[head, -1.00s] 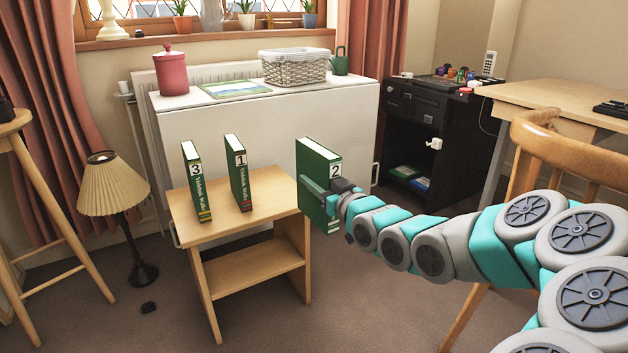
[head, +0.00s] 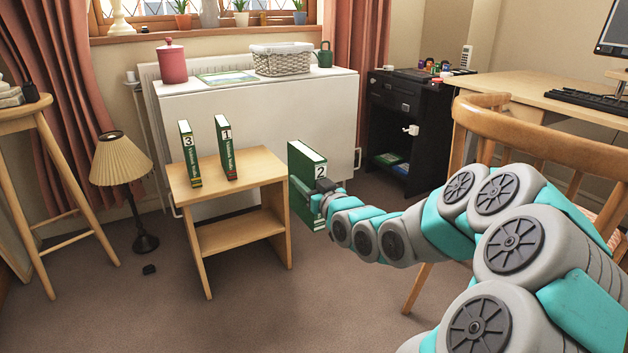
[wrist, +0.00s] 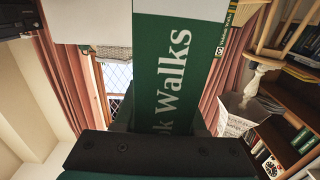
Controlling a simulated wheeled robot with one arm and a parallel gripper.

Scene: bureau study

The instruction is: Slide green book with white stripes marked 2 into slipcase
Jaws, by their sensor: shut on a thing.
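The green book marked 2 (head: 308,166) is upright in my gripper (head: 318,192), held in the air just right of the small wooden table. My gripper is shut on it, with one finger along its left face. In the wrist view the book's green spine (wrist: 175,75) with white lettering "Walks" fills the middle, above the dark gripper body (wrist: 160,152). Two similar green books stand upright and apart on the table, one marked 3 (head: 190,155) and one marked 1 (head: 226,150). I cannot make out a slipcase in these views.
The small wooden table (head: 250,167) has bare top to the right of book 1. A white cabinet (head: 270,115) stands behind it. A lamp (head: 120,165) stands at left, a wooden chair (head: 540,135) at right. Carpet in front is mostly clear.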

